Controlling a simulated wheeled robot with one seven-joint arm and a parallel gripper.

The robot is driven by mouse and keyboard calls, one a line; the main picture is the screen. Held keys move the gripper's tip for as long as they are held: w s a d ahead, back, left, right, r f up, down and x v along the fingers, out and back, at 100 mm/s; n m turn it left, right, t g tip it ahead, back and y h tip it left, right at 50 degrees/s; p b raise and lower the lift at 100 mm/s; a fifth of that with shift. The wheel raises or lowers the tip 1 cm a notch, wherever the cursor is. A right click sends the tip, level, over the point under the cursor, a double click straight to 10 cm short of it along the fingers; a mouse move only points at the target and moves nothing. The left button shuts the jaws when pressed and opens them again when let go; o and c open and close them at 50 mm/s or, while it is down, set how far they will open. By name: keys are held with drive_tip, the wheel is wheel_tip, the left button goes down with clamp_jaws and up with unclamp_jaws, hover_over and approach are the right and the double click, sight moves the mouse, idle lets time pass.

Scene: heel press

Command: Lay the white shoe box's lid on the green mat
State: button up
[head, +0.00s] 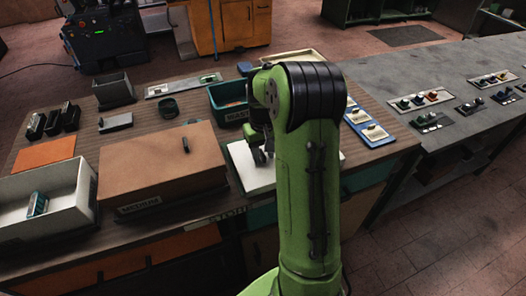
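The white shoe box (75,208) stands open at the left front of the table, with a small grey-blue item (37,205) inside. A flat white piece, which looks like its lid (244,165), is at the table's front middle, largely hidden behind my arm. A dark green edge, apparently the green mat (233,178), shows along its left side. I cannot tell whether the lid touches the mat. My gripper (260,156) is at the lid, mostly hidden by my green arm. Its fingers do not show clearly enough to tell open from shut.
A brown lidded box (160,170) with a dark handle stands between the white box and the lid. An orange mat (45,152) lies behind the white box. A green bin (228,101) stands behind the lid; a blue tray (372,136) lies right of my arm.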

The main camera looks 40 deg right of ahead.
drive_tip(key=s+a+r+p, duration=0.1)
drive_tip(key=a+r+p, duration=0.1)
drive_tip(key=r, duration=0.6)
drive_tip(key=s+a+r+p, duration=0.1)
drive_tip(key=a+r, duration=0.2)
drive_tip(key=r, duration=0.5)
drive_tip(key=s+a+r+n+t, duration=0.1)
drive_tip(key=s+a+n+t, duration=0.2)
drive_tip(key=s+a, duration=1.1)
drive_tip(key=s+t, duration=0.2)
drive_tip(key=s, duration=0.1)
drive_tip(key=shift+s+a+r+t, duration=0.15)
drive_tip(key=shift+s+r+t, duration=0.15)
drive_tip(key=shift+s, duration=0.1)
